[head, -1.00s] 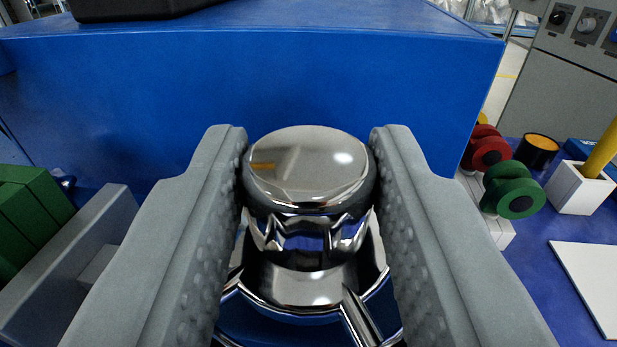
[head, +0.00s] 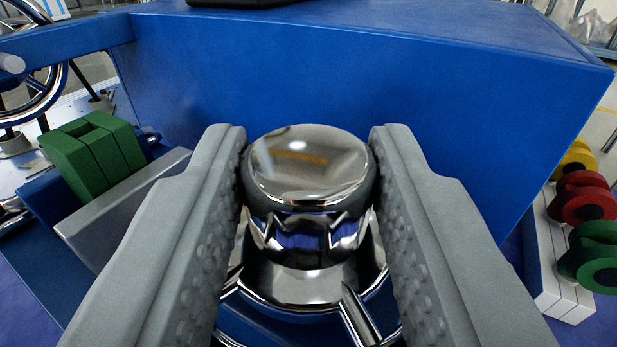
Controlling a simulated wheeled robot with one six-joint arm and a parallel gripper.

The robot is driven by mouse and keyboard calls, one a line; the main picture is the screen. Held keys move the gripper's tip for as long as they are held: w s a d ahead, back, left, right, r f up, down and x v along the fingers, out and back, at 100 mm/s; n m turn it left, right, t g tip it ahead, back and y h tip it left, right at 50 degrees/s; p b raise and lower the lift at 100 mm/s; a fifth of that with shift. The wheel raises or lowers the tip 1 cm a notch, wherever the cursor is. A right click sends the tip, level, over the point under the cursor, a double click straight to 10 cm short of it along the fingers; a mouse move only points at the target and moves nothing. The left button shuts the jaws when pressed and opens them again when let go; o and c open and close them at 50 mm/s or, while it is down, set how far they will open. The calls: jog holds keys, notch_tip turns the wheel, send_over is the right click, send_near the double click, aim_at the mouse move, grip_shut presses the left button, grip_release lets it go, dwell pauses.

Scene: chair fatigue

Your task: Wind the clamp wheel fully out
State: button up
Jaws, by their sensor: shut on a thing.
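The clamp wheel (head: 310,180) appears in the head view as a polished chrome piece with a domed round cap. Below the cap are a notched collar and chrome spokes (head: 358,312). My gripper (head: 308,170) is shut on the cap, with one grey dimpled finger against each side. The lower part of the wheel is partly hidden by the fingers and the picture's bottom edge. Any screw under it is not visible.
A large blue block (head: 330,100) stands just beyond the wheel. Left are a grey plate (head: 120,215), green blocks (head: 92,158) and another chrome spoked wheel (head: 35,95). Right are yellow, red (head: 583,200) and green (head: 592,262) rollers on a white rack (head: 562,285).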

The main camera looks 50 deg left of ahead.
jog(key=shift+d+n+g+y, duration=0.1)
jog(key=shift+n+g+y, duration=0.3)
jog(key=shift+g, duration=0.1)
dwell(0.6)
jog(key=o, duration=1)
jog(key=shift+c, duration=0.2)
jog(key=v, duration=1.7)
jog(key=shift+d, duration=0.2)
